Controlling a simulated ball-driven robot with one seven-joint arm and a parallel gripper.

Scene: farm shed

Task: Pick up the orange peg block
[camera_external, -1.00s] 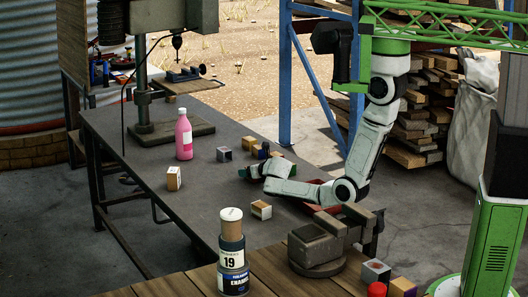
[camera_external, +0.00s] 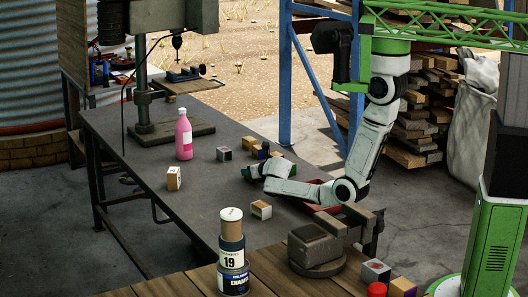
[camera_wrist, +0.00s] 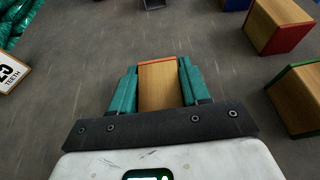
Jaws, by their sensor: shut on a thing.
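The orange peg block (camera_wrist: 158,88) shows in the wrist view as a wooden block with an orange far edge. It sits between the two teal fingers of my gripper (camera_wrist: 157,74), which press on its left and right sides. In the external view my gripper (camera_external: 252,171) is low over the dark workbench, at the end of the bent white arm. The block cannot be made out there. Whether it touches the bench is hard to tell.
In the wrist view a red-edged block (camera_wrist: 280,24) and a green-edged block (camera_wrist: 302,100) lie to the right. In the external view a pink bottle (camera_external: 184,138), a paint can (camera_external: 232,262) and a vise (camera_external: 318,246) stand around.

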